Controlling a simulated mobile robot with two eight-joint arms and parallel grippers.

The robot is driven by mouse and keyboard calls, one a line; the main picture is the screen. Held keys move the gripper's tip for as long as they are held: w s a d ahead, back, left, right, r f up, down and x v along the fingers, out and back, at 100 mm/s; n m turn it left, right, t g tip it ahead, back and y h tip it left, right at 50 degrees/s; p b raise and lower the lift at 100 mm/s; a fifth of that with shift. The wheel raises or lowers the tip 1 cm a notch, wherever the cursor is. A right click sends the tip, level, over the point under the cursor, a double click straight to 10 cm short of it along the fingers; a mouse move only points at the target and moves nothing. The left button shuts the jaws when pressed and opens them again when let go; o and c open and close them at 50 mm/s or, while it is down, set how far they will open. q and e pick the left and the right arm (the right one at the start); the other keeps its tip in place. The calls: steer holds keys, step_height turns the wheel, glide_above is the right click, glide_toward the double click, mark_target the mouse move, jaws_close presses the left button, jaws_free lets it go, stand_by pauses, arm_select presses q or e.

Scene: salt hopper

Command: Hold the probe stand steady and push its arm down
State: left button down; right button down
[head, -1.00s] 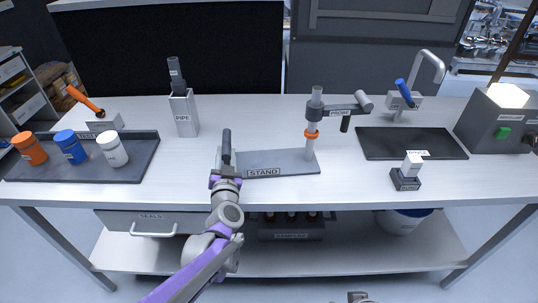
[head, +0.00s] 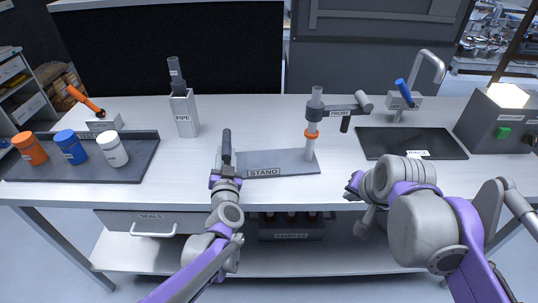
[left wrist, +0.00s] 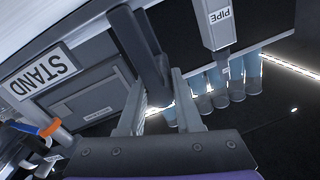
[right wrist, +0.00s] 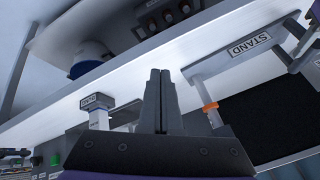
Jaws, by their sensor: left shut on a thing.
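The probe stand (head: 278,158) has a grey base plate labelled STAND, a dark upright handle (head: 226,146) at its left end and a pale post (head: 311,140) with an orange collar at its right end. The probe arm (head: 338,111) reaches right from high on the post, above the collar, with a dark probe (head: 345,124) hanging clear of the table. My left gripper (left wrist: 160,92) is shut on the stand's dark handle, which shows between its fingers. My right gripper (right wrist: 160,75) is shut and empty, by the table's front edge, right of the stand and below the probe arm.
A pipe holder (head: 184,115) stands at the back left, and a tray with several jars (head: 112,149) is at far left.

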arm_select(q)
steer(key=shift+d+f, duration=0.1)
steer(key=shift+f, duration=0.1)
arm_select(e)
steer(key=w+d+r+m+t, duration=0.1)
steer(key=w+d+r+m, duration=0.25)
steer(key=w+r, duration=0.35)
steer(key=w+d+r+m+t, duration=0.1)
steer(key=w+d+r+m, duration=0.1)
steer(key=w+r+m, duration=0.35)
steer(key=w+d+r+m+t, duration=0.1)
steer(key=w+d+r+m, duration=0.15)
steer(key=w+r, duration=0.55)
steer(key=shift+w+f, duration=0.45)
steer(key=shift+f, duration=0.65)
steer(key=shift+w+f, duration=0.5)
steer(key=shift+f, duration=0.55)
steer(key=shift+w+f, duration=0.45)
steer(key=shift+f, duration=0.65)
steer(key=shift+f, duration=0.15)
